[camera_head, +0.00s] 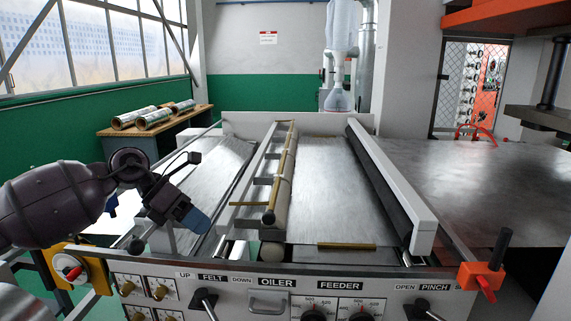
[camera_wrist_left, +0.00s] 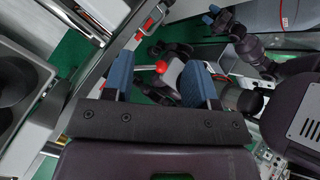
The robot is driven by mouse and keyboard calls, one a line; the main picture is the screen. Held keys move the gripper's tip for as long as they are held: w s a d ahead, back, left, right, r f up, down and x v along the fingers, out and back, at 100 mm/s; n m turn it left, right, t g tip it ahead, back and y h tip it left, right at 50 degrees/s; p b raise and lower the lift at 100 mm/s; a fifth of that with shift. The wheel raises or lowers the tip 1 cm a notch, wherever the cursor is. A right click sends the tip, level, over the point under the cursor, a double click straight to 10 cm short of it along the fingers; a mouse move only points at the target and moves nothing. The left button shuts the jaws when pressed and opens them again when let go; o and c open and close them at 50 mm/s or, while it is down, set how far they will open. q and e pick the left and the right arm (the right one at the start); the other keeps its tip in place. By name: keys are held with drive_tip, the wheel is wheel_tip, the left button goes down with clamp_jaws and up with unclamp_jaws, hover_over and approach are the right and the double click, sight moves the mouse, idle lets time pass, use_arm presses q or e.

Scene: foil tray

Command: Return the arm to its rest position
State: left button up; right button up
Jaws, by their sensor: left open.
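My left arm comes in from the left in the head view, dark and bent at the wrist. My left gripper (camera_head: 193,218) hangs over the left part of the machine, tilted down to the right. In the left wrist view my left gripper (camera_wrist_left: 158,78) shows two blue fingers set well apart, with nothing between them. A red knob and dark machine parts show beyond the fingers. Another dark arm with small blue tips (camera_wrist_left: 211,15), seemingly my right one, shows at the upper right of that view; its opening is unclear. My right gripper does not show in the head view.
The machine's front panel (camera_head: 250,282) with knobs and levers runs along the bottom. A roller with a brass rod (camera_head: 283,175) crosses the bed beside the metal sheet (camera_head: 330,190). A bench (camera_head: 155,132) with foil rolls stands at back left. A wide metal table (camera_head: 480,185) lies right.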

use_arm(q)
drive_tip(key=s+d+f+n+t+h, duration=0.2)
drive_tip(key=s+d+n+t+h, duration=0.25)
drive_tip(key=d+n+h, duration=0.4)
drive_tip(key=s+a+f+n+t+y, duration=0.45)
drive_tip(key=a+f+n+y, duration=0.35)
drive_tip(key=n, duration=0.7)
drive_tip(key=s+a+f+n+t+y, duration=0.3)
drive_tip(key=a+f+n+t+y, duration=0.3)
drive_tip(key=n+y, duration=0.65)
drive_tip(key=s+a+f+n+g+h, duration=0.15)
drive_tip(key=s+f+n+g, duration=0.4)
drive_tip(key=s, duration=0.65)
drive_tip(key=s+a+f+n+g, duration=0.3)
drive_tip(key=s+f+n+g, duration=0.25)
drive_tip(key=s, duration=0.65)
drive_tip(key=w+f+m+t+h, duration=0.1)
drive_tip(key=w+f+t, duration=0.6)
drive_tip(key=f, duration=0.3)
drive_tip(key=shift+w+f, duration=0.25)
drive_tip(key=shift+w, duration=0.15)
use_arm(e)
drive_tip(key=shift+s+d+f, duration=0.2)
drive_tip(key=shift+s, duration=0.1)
